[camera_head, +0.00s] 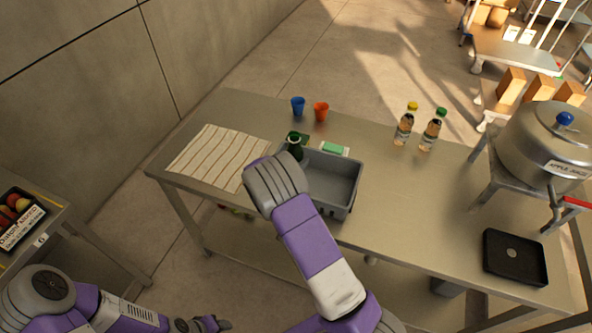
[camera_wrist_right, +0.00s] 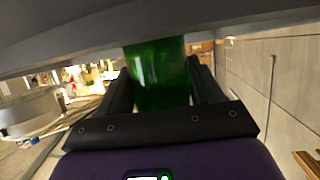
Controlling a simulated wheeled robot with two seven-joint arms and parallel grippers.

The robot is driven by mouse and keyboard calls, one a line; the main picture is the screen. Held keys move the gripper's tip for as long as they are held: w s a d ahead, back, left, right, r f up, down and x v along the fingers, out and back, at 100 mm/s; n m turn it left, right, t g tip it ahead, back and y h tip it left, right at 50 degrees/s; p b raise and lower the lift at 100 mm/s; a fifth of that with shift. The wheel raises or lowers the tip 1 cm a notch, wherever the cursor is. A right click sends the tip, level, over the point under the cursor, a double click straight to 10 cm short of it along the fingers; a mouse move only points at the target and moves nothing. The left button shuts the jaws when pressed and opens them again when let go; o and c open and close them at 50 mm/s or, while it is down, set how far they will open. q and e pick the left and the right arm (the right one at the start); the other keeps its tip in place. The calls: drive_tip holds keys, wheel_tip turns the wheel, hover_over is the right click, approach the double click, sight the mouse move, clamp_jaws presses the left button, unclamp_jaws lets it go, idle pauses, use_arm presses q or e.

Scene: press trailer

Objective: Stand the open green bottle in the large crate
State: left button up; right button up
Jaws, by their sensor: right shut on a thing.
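The green bottle (camera_head: 295,148) shows by its dark upper part at the back left corner of the large grey crate (camera_head: 347,197). In the right wrist view the green bottle (camera_wrist_right: 158,72) is between the two dark fingers of my right gripper (camera_wrist_right: 162,88), which is shut on it. My right wrist hides the bottle's lower part in the head view, and I cannot tell whether it touches the crate floor. The crate's visible inside looks empty. My left arm is at the lower left; its gripper (camera_head: 208,324) is at the bottom edge, its jaws unclear.
A striped cloth (camera_head: 218,157) lies left of the crate. Two capped bottles (camera_head: 404,126) (camera_head: 432,131), a steel pot (camera_head: 545,145) and a black tray (camera_head: 514,257) are to the right.

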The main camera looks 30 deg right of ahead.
drive_tip(key=shift+w+f, duration=0.15)
drive_tip(key=shift+f, duration=1.8)
drive_tip(key=shift+f+b, duration=0.1)
drive_tip(key=shift+b, duration=0.2)
drive_tip(key=o, duration=1.3)
drive_tip(key=shift+f, duration=0.1)
drive_tip(key=shift+c, duration=0.2)
drive_tip(key=shift+r, duration=0.3)
drive_tip(key=v, duration=1.2)
drive_tip(key=shift+p, duration=0.35)
